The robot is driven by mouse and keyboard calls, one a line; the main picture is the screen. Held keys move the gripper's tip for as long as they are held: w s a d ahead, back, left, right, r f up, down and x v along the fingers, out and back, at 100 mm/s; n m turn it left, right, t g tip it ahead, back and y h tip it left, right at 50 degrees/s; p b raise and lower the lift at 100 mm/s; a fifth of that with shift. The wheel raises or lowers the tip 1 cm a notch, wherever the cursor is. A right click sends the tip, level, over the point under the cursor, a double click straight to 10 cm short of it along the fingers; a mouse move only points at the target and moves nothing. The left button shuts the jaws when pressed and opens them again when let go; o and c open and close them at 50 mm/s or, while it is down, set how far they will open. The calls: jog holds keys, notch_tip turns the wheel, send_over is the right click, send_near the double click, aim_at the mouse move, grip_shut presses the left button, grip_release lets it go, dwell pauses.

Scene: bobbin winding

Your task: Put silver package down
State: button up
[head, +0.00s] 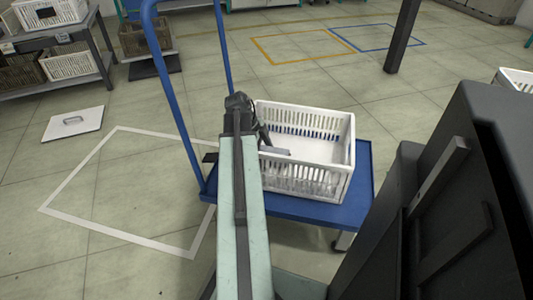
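My arm reaches forward from the bottom of the head view, and my gripper (264,138) is at its far end, at the left side of a white slatted crate (333,122). The crate stands on a blue cart (305,208). My arm hides most of the gripper, so I cannot tell whether its fingers are open or shut. I cannot make out a silver package clearly. Pale, shiny patches show low behind the crate's near slats, but I cannot tell what they are.
The cart's blue handle (176,95) rises at its left. A white floor outline (120,233) lies left of the cart, with a white lid (73,124) beyond it. A shelf with baskets (62,50) stands at the far left. A dark post (402,38) stands behind.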

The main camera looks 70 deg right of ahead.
jog(key=o, duration=1.7)
jog(key=p+v, duration=1.1)
jog(key=shift+r, duration=0.45)
jog(key=shift+w+r+p, duration=0.1)
jog(key=shift+r+p, duration=0.15)
jog(key=shift+p, duration=0.1)
jog(key=shift+f, duration=0.15)
